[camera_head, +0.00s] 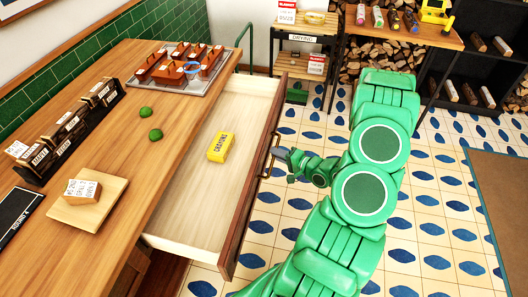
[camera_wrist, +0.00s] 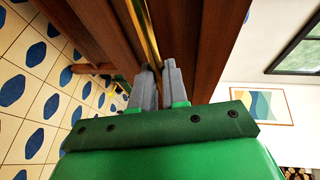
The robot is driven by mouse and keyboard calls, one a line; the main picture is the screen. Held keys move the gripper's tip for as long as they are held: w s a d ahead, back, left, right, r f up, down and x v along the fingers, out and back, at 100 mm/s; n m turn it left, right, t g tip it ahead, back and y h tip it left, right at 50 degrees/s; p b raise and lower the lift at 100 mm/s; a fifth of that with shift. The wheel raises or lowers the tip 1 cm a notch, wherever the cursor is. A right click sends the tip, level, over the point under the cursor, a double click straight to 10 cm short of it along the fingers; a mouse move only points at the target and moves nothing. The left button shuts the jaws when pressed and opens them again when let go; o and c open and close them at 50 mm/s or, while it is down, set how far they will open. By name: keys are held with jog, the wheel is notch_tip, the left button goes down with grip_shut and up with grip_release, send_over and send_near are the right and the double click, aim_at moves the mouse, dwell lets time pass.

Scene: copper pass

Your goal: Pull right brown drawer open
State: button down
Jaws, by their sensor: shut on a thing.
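The brown drawer (camera_head: 249,215) is pulled far out from the wooden counter in the head view. Its pale inside shows, with a yellow crayon box (camera_head: 221,147) lying in it. The drawer's brass handle (camera_head: 268,158) is on its front; in the wrist view the handle (camera_wrist: 143,28) runs down between the fingers. My gripper (camera_head: 277,153) is at the handle, outside the drawer front. In the wrist view my gripper (camera_wrist: 158,78) is shut around the handle bar, with the brown drawer front close by.
The counter (camera_head: 120,150) holds a board with a labelled block (camera_head: 83,191), two green lumps (camera_head: 155,135), black labelled racks (camera_head: 68,130) and a tray of brown pieces. A shelf of logs (camera_head: 375,65) and a drying rack stand behind. Patterned floor is clear around my arm.

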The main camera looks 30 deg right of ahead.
jog(key=s+d, duration=0.5)
jog(key=shift+s+d, duration=0.25)
jog(key=shift+f, duration=0.1)
jog(key=c, duration=1.1)
grip_release()
jog(key=shift+c, duration=0.2)
jog(key=v, duration=0.7)
jog(key=shift+s, duration=0.35)
jog(key=shift+d, duration=0.15)
